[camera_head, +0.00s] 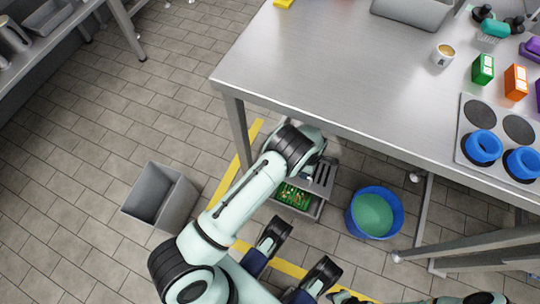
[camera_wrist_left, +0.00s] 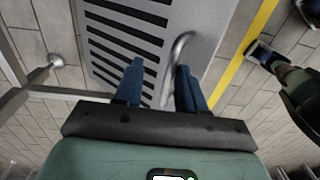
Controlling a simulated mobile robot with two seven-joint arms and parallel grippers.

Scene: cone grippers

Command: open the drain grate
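The grey slotted drain grate (camera_head: 321,178) is on the floor under the table's edge, partly hidden by my left arm. A drain box (camera_head: 299,208) with green and yellowish bits (camera_head: 292,195) shows uncovered in front of it. How far the grate is tilted is unclear. In the left wrist view the grate (camera_wrist_left: 122,38) fills the upper middle, with a curved metal handle (camera_wrist_left: 180,46) at its right side. My left gripper (camera_wrist_left: 160,78) has its blue fingers apart, with the handle's lower part between them. My right arm (camera_head: 470,299) is at the bottom edge; its fingers are unclear.
A blue bucket (camera_head: 382,225) with green liquid stands right of the drain. An empty grey bin (camera_head: 160,196) stands to the left. The steel table (camera_head: 330,70) and its leg (camera_head: 237,130) are close to my left arm. Yellow tape (camera_head: 228,185) marks the floor.

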